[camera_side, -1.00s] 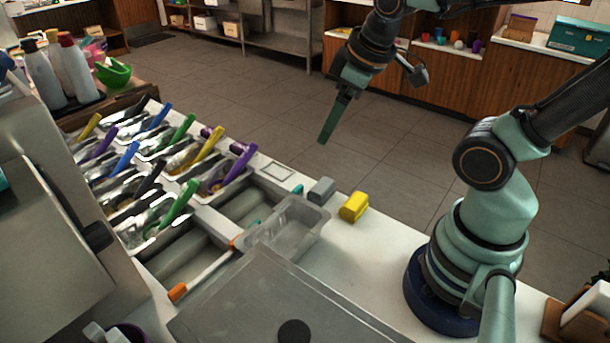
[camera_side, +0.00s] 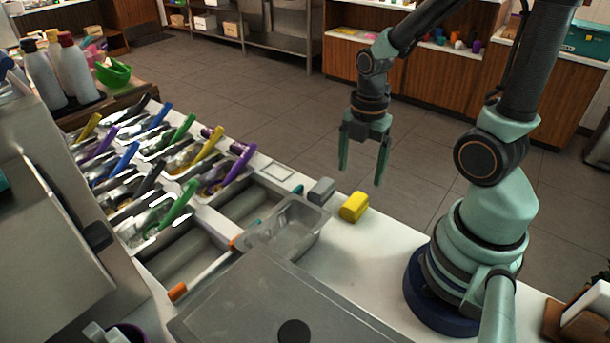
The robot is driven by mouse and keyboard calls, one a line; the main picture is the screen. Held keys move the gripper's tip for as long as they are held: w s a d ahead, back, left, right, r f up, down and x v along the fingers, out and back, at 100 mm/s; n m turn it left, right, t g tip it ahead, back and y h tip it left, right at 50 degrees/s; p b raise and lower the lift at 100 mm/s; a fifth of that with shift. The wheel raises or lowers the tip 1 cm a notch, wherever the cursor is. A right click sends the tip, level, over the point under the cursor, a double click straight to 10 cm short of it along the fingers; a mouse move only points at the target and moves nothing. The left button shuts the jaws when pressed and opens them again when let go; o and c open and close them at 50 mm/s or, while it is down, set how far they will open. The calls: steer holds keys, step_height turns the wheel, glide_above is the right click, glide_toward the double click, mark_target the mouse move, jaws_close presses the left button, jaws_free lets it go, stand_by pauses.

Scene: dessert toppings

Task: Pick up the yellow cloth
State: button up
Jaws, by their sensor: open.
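The yellow cloth (camera_side: 354,207) is a small folded block lying on the white counter, beside a similar grey folded block (camera_side: 321,190) on its left. My gripper (camera_side: 361,174) hangs above the yellow cloth in the picture, with its two green fingers pointing down and spread apart. It is open and empty, and nothing touches the cloth. How far the fingers are from the cloth in depth cannot be told exactly.
A clear plastic tub (camera_side: 290,232) stands left of the cloth, near a metal lid (camera_side: 262,300). Topping trays with several coloured-handled scoops fill the left counter. The counter (camera_side: 365,262) between the cloth and my base is bare.

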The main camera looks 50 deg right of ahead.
mark_target(355, 200)
steer(key=shift+w+f, duration=0.1)
steer(key=shift+f, duration=4.9)
jaws_close()
steer(key=shift+r, duration=0.15)
step_height(355, 200, up, 20)
